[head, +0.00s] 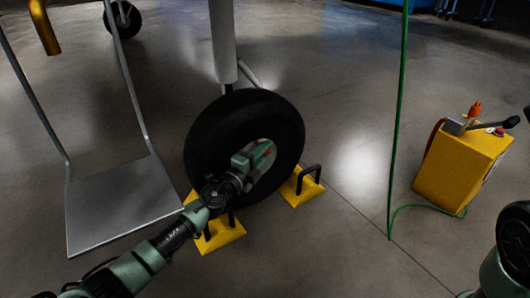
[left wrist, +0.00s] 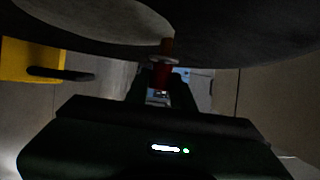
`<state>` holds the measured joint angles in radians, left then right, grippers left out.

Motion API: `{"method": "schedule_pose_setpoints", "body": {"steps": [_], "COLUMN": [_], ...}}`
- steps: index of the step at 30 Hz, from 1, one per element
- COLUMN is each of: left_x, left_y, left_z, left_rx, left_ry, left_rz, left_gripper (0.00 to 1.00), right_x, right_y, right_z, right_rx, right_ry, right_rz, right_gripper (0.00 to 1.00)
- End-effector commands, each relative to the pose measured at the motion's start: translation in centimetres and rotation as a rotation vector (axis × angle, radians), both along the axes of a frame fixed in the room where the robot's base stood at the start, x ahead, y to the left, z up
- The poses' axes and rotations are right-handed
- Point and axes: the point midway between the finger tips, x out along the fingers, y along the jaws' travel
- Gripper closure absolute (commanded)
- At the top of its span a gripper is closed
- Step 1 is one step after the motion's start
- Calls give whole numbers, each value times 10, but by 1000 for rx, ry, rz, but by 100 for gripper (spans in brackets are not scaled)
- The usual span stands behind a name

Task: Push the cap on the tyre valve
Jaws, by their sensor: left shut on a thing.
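The black tyre (head: 205,130) stands upright on the floor with a pale hub at its middle. My left gripper (head: 264,154) is at the front of the wheel, over the hub area. In the left wrist view my left gripper (left wrist: 160,88) is shut on a small red cap (left wrist: 161,76). My right gripper is not in view.
Yellow chocks with black handles (head: 302,187) sit at both sides of the tyre. A yellow box (head: 455,165) with a green hose (head: 398,110) stands at right. Open floor lies between the wheel and the hose.

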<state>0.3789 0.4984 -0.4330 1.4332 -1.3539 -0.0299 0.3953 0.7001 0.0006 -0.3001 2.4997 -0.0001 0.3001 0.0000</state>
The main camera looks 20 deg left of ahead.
Motion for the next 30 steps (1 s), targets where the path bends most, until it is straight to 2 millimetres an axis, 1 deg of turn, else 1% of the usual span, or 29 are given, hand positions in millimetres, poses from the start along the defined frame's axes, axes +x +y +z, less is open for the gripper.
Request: {"method": "schedule_pose_setpoints", "body": {"steps": [1, 11, 12, 14, 15, 21, 22, 23, 30], "left_x": [4, 5, 5, 5, 5, 4, 4, 4, 3], "left_y": [8, 12, 12, 12, 12, 8, 8, 8, 6], "left_z": [2, 3, 3, 3, 3, 2, 2, 2, 1], "left_rx": [-1, 0, 0, 0, 0, 0, 1, 0, 0], "left_ry": [-5, -6, -6, -6, -6, -4, -3, -3, -3], "left_rz": [15, 21, 22, 21, 20, 13, 12, 12, 9], "left_gripper": [100, 100, 71, 54, 51, 51, 45, 44, 44], "right_x": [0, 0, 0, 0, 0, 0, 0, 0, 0], "right_y": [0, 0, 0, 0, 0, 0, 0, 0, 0], "right_z": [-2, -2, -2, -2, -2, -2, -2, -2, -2], "right_rx": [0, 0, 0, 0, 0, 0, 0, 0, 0], "right_ry": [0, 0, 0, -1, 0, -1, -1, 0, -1], "right_rz": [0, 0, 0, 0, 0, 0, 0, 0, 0], "right_gripper": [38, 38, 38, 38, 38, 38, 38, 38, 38]}}
